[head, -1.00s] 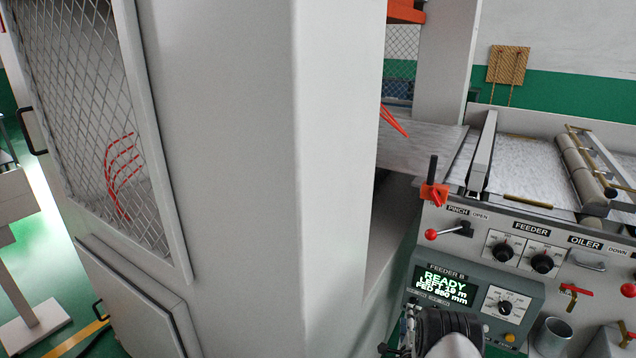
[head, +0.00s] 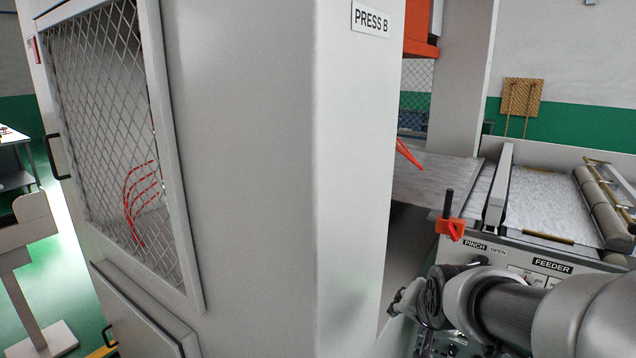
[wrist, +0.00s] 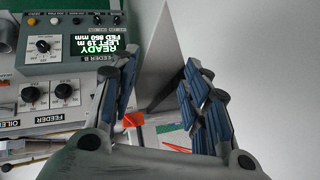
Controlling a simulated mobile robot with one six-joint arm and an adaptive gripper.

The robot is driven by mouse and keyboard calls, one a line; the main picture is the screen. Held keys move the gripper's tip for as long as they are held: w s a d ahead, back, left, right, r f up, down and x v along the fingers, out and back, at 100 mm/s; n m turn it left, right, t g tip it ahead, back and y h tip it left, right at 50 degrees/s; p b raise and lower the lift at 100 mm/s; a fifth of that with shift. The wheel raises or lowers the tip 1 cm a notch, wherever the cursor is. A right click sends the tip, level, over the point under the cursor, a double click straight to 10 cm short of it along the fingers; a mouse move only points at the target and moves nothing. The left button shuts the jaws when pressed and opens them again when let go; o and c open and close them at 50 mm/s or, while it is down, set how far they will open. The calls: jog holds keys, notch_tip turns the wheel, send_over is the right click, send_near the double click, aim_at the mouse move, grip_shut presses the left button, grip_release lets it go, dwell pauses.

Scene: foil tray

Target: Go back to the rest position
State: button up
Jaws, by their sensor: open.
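My gripper (wrist: 160,70) is open and empty in the wrist view, with its two blue-padded fingers apart. Past the fingers are the feeder panel on the left and a pale grey machine wall on the right. In the head view my gripper (head: 402,302) is at the lower middle, beside the right edge of the PRESS B cabinet (head: 260,180) and in front of the feeder. My arm reaches in from the lower right and hides much of the feeder panel.
The feeder (head: 528,262) bears a metal sheet (head: 555,205) and rollers (head: 606,205). An orange clamp (head: 451,227) stands at its near left edge. The FEEDER B box (wrist: 72,45) reads READY in the wrist view. Green floor (head: 65,290) shows at the left.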

jog(key=s+a+n+g, duration=0.1)
jog(key=s+a+n, duration=0.1)
jog(key=s, duration=1.1)
jog(key=s+a+n+g, duration=0.1)
jog(key=s+n, duration=0.4)
jog(key=s, duration=0.8)
jog(key=shift+a+g+y, duration=0.35)
jog(key=shift+g+y, duration=0.05)
jog(key=shift+g, duration=0.4)
jog(key=shift+w+d, duration=0.1)
dwell(0.3)
